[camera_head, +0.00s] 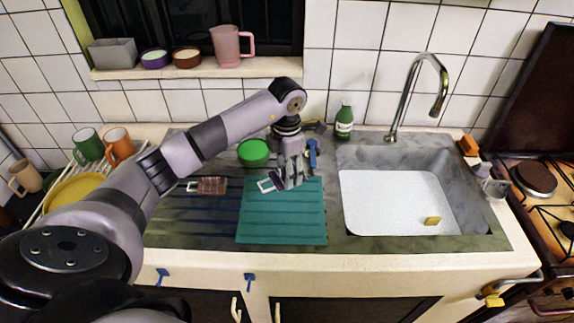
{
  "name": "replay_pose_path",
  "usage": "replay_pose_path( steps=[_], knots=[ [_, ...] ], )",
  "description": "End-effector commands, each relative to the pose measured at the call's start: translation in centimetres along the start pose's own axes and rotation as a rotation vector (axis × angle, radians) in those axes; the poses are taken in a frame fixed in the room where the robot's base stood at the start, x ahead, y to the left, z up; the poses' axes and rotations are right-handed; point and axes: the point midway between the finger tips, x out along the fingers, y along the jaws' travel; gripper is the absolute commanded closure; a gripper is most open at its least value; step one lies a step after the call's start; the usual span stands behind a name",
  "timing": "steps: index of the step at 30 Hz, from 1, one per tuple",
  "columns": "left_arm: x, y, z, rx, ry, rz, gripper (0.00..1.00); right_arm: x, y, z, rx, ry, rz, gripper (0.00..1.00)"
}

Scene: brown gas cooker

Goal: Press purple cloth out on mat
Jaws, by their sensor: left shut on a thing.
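A teal ridged mat (282,222) lies flat on the drainer beside the sink. My left gripper (288,184) points down over the mat's back edge. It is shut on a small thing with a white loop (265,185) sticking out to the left. The gripper hides most of this thing, so I cannot tell whether it is the purple cloth or whether it touches the mat. A small reddish-brown cloth-like piece (212,185) with a similar white loop lies on the drainer to the left. No clearly purple cloth shows. My right gripper is not in view.
A green bowl (254,152) and a blue item (313,152) are close behind the gripper. Mugs and a yellow plate (72,192) are at left. The mat's front is bare.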

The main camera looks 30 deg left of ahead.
Motion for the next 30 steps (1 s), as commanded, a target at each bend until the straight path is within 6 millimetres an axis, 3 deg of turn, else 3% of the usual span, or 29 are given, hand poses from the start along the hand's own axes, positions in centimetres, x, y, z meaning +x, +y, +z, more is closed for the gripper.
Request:
replay_pose_path(
  steps=[1, 18, 30],
  knots=[
    [1.0, 0.0, 0.0, 0.000, 0.000, -0.001, 0.72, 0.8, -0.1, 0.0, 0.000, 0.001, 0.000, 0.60],
    [7.9, 0.0, 0.0, 0.001, 0.000, 0.001, 0.72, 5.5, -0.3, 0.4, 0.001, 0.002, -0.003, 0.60],
    [10.5, 0.0, 0.0, 0.000, -0.001, 0.000, 0.72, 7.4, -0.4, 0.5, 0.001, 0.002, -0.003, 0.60]
  ],
)
